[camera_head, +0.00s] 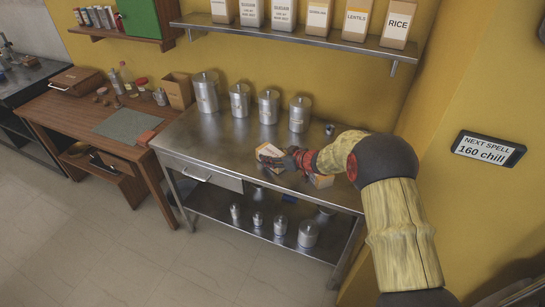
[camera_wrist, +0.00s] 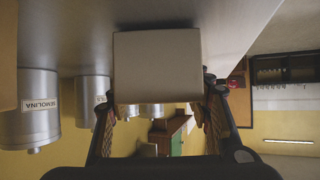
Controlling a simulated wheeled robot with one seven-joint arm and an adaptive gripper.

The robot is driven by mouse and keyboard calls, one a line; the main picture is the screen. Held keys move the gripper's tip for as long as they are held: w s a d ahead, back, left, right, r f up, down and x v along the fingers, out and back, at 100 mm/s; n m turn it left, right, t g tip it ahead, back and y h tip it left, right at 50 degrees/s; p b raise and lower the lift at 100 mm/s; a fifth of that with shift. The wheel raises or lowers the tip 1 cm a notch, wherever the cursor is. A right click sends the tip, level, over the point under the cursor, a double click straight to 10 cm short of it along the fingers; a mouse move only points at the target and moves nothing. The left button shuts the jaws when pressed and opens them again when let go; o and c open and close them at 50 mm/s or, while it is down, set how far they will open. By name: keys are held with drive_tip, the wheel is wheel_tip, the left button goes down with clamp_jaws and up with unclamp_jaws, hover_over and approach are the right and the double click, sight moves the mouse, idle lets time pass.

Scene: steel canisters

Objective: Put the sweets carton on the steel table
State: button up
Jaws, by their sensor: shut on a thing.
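My gripper (camera_head: 283,160) is shut on a small pale carton (camera_head: 270,151), which I take for the sweets carton. Its label cannot be read. The wrist view is upside down and shows the plain face of the carton (camera_wrist: 157,64) between the two fingers (camera_wrist: 158,85). The carton is over the middle of the steel table (camera_head: 235,152), at or very near its top; I cannot tell whether it touches.
Several steel canisters (camera_head: 240,101) stand along the back of the table. Another carton (camera_head: 322,181) lies under my arm at the right. A shelf of paper bags (camera_head: 290,37) hangs above. The table's left front is clear.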

drive_tip(key=shift+f, duration=0.15)
drive_tip(key=o, duration=1.4)
drive_tip(key=shift+r, duration=0.3)
drive_tip(key=p+v, duration=0.2)
drive_tip(key=v, duration=1)
drive_tip(key=shift+f, duration=0.15)
